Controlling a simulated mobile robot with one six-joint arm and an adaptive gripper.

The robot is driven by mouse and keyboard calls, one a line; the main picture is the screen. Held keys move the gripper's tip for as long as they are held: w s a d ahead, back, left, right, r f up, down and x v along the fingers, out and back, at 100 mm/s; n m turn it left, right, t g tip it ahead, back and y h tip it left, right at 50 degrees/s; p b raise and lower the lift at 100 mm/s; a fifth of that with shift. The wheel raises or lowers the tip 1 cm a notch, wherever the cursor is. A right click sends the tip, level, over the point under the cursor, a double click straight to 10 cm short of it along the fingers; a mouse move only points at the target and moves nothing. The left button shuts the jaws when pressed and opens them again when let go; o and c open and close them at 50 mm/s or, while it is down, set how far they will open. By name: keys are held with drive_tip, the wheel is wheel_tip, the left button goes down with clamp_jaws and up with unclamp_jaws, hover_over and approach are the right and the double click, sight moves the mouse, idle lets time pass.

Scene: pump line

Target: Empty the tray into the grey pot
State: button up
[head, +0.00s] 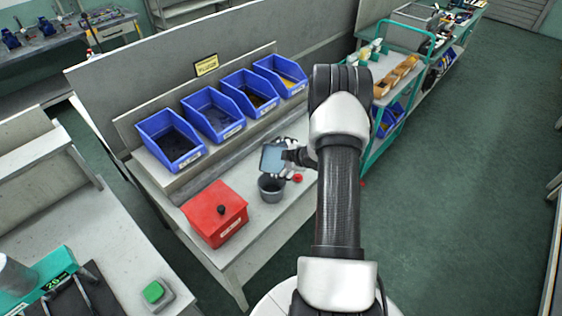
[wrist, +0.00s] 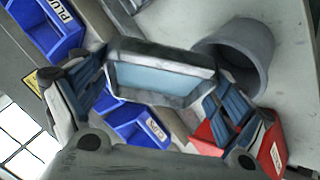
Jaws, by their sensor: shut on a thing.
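The tray (head: 271,158), light blue inside with a grey rim, is held in the air at my gripper (head: 287,157), just above and behind the grey pot. In the wrist view the tray (wrist: 160,76) sits between the two fingers of my gripper (wrist: 158,92), which is shut on it. It looks strongly tilted, and I see no loose parts inside. The grey pot (head: 271,190) stands upright on the bench, its mouth open. In the wrist view the pot (wrist: 238,52) is close beside the tray. The pot's contents cannot be made out.
A red lidded box (head: 215,213) stands left of the pot. A small red object (head: 297,178) lies right of it. Blue bins (head: 213,113) line the shelf behind. A green button (head: 154,292) is on the near left table. A green-framed cart (head: 383,124) stands right of the bench.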

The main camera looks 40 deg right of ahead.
drive_tip(key=shift+s+a+r+n+t+h+b, duration=0.15)
drive_tip(key=shift+a+r+n+t+h+b, duration=0.25)
drive_tip(key=shift+b, duration=2.75)
drive_tip(key=shift+s+a+r+n+t+h+b, duration=0.15)
drive_tip(key=shift+t+h+b, duration=0.45)
drive_tip(key=shift+b, duration=2.55)
drive_tip(key=shift+s+a+r+n+t+h+b, duration=0.25)
drive_tip(key=shift+t+h+b, duration=0.35)
drive_tip(key=shift+b, duration=2.7)
wheel_tip(320, 180, up, 6)
drive_tip(key=g+y+p, duration=0.1)
drive_tip(key=p, duration=1.1)
drive_tip(key=shift+r, duration=0.25)
drive_tip(key=shift+g+p, duration=0.3)
drive_tip(key=shift+p, duration=0.05)
